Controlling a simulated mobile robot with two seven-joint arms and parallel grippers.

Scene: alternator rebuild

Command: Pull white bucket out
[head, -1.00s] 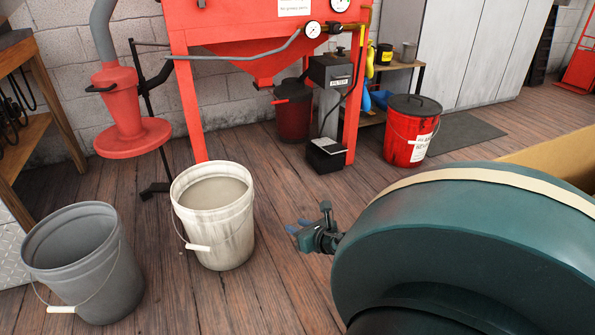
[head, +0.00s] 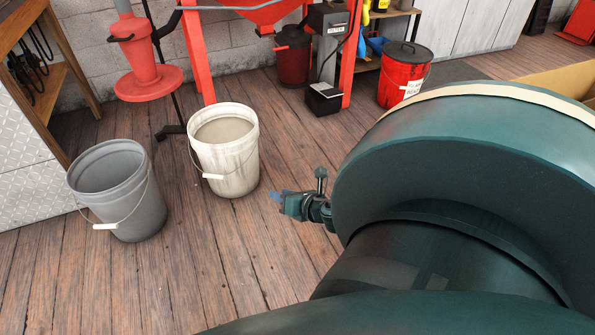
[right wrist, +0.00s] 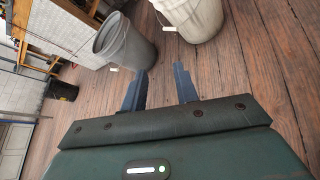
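The white bucket (head: 226,158) stands upright on the wooden floor below the red cabinet, its wire handle and white grip (head: 213,177) hanging on the near side. It also shows at the top of the right wrist view (right wrist: 193,14). My right gripper (head: 273,198) is right of the bucket and apart from it in the head view. In the right wrist view its two blue-grey fingers (right wrist: 160,80) are spread with only floor between them. My left gripper is not in view.
A grey bucket (head: 122,195) stands left of the white one. A red cabinet leg (head: 198,60), a red cone separator (head: 140,65) and a black stand foot (head: 170,132) are behind. A red lidded bucket (head: 402,75) stands farther right. The front floor is clear.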

